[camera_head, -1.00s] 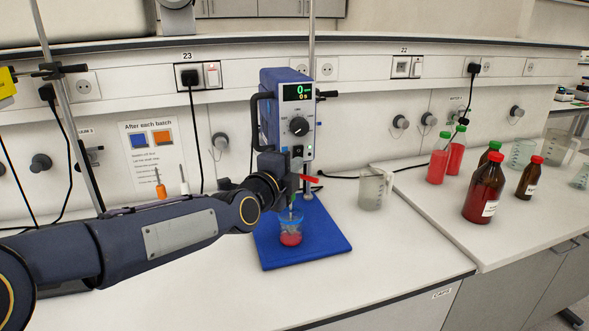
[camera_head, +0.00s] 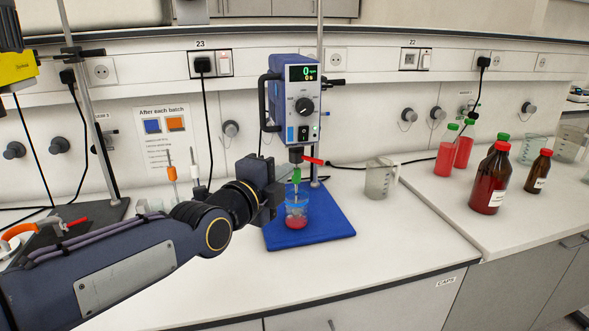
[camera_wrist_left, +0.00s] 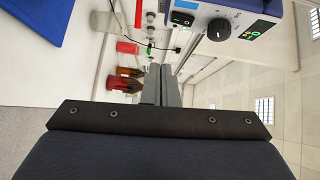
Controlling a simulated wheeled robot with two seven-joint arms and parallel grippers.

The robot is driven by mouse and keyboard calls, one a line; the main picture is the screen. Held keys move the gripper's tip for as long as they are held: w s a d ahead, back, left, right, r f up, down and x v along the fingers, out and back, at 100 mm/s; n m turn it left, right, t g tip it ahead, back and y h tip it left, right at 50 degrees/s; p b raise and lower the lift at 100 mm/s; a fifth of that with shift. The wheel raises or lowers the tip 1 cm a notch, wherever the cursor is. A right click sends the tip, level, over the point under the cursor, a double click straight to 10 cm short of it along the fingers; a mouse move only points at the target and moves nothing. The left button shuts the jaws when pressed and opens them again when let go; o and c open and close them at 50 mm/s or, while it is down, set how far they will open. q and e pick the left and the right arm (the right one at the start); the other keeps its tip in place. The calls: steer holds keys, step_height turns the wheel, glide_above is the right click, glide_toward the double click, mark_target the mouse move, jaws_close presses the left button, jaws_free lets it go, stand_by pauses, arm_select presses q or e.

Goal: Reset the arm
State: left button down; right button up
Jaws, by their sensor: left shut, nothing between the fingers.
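My left gripper (camera_head: 268,188) is left of and in front of the blue overhead stirrer (camera_head: 292,105), clear of the small beaker (camera_head: 296,212). In the left wrist view its two fingers (camera_wrist_left: 161,84) lie together, shut and empty. The stirrer's display reads 0. The beaker holds red liquid and stands on a blue mat (camera_head: 335,232) under the stirrer's green-topped shaft. The stirrer (camera_wrist_left: 240,20) also shows at the upper right of the left wrist view. My right gripper is not in view.
An empty clear jug (camera_head: 380,180) stands right of the mat. Red bottles (camera_head: 446,155) and brown bottles (camera_head: 490,180) stand on the right bench. A stand and a dark base with an orange-handled item (camera_head: 18,232) are at left. The front bench (camera_head: 400,250) is clear.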

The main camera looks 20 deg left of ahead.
arm_select(q)
steer(key=shift+v, duration=0.8)
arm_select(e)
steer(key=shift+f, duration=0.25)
arm_select(q)
steer(key=shift+f, duration=0.15)
